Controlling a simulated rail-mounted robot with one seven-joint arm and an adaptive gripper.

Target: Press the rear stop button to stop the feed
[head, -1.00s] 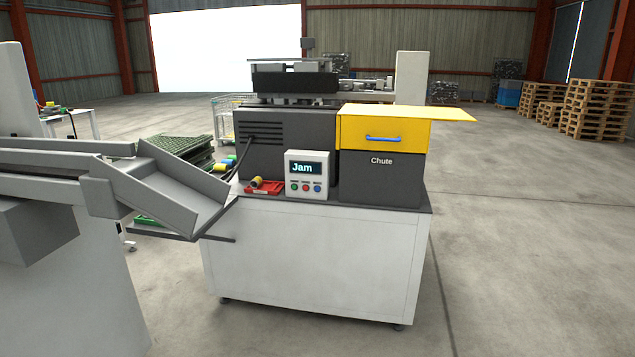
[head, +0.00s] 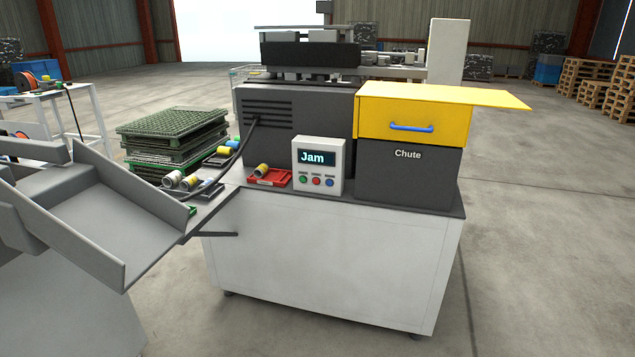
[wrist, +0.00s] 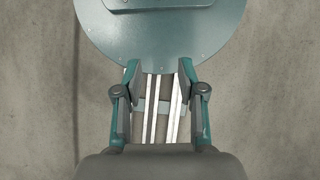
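A white control box (head: 337,165) stands on the front of the machine's bench in the head view. Its dark display (head: 316,158) reads "Jam". Below the display are three small buttons in a row: green (head: 303,179) at left, red (head: 316,181) in the middle, blue (head: 330,182) at right. Their labels are too small to read. No other stop button is visible, and the machine's rear side is hidden. My gripper (wrist: 158,75) shows only in the wrist view. Its two fingers are apart with nothing between them, above the floor and well away from the control box.
A yellow cover (head: 400,113) with a blue handle (head: 411,127) sits above the dark chute box (head: 405,180). A red tray (head: 268,180) lies left of the control box. A grey sloping trough (head: 95,225) and stacked green trays (head: 172,135) are at left. Floor is open at right.

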